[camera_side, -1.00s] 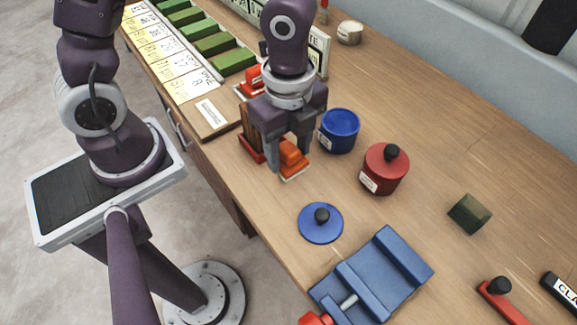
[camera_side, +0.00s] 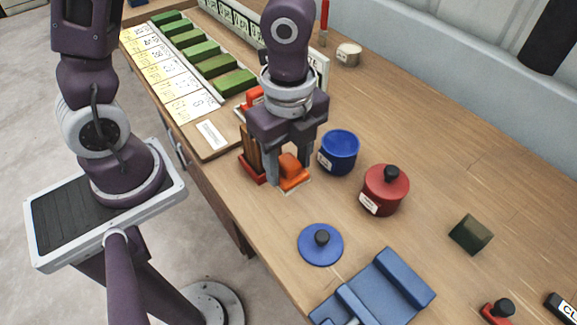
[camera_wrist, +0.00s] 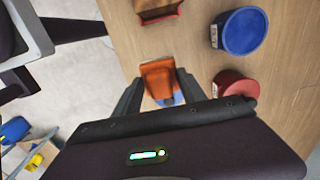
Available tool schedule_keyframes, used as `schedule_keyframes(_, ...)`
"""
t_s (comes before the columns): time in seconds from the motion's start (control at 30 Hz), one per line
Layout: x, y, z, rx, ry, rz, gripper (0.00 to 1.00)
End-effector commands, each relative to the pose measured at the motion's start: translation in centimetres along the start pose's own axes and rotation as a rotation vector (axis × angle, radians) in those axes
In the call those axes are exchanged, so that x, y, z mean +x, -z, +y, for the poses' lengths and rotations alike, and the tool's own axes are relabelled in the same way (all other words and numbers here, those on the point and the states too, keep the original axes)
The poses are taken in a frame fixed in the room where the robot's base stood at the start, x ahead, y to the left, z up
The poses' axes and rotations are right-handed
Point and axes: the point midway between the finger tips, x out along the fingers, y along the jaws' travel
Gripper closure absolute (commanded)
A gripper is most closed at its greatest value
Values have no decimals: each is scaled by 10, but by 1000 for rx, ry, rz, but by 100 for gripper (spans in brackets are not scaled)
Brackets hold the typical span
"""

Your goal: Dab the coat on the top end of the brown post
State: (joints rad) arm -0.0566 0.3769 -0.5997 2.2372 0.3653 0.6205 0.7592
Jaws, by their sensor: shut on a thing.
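My gripper (camera_side: 286,178) points down over the table, its two fingers closed on the sides of an orange block (camera_side: 291,171) with a pale underside. The block also shows between my fingers in the wrist view (camera_wrist: 159,78). Whether it touches the table is unclear. The brown post (camera_side: 249,147) stands upright in a red base (camera_side: 255,174) just left of my gripper. Its top end is partly hidden by my gripper in the side view. In the wrist view a red base (camera_wrist: 158,14) shows at the top edge. The coat itself cannot be made out.
A blue pot (camera_side: 338,152) stands close right of my gripper, with a lidded red pot (camera_side: 385,190) beyond. A blue lid (camera_side: 320,245) and blue fixture (camera_side: 375,292) lie in front. Green blocks (camera_side: 215,66) line the back left.

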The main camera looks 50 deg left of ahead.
Motion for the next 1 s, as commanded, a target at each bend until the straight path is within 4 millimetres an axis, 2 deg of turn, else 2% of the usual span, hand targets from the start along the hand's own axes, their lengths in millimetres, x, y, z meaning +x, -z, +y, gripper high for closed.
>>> schedule_keyframes(0.1,0,0,-3,-1,1,1,84)
schedule_keyframes(0.17,-2,1,-11,-2,2,1,84)
schedule_keyframes(0.27,-8,1,-42,-5,6,4,84)
schedule_keyframes(0.33,-13,-2,-70,-6,8,5,84)
schedule_keyframes(0.5,-26,-18,-132,-6,5,3,84)
schedule_keyframes(0.6,-32,-27,-153,-5,1,1,84)
schedule_keyframes(0.77,-26,-31,-161,0,-3,0,84)
schedule_keyframes(1.0,7,-30,-160,0,-4,-1,84)
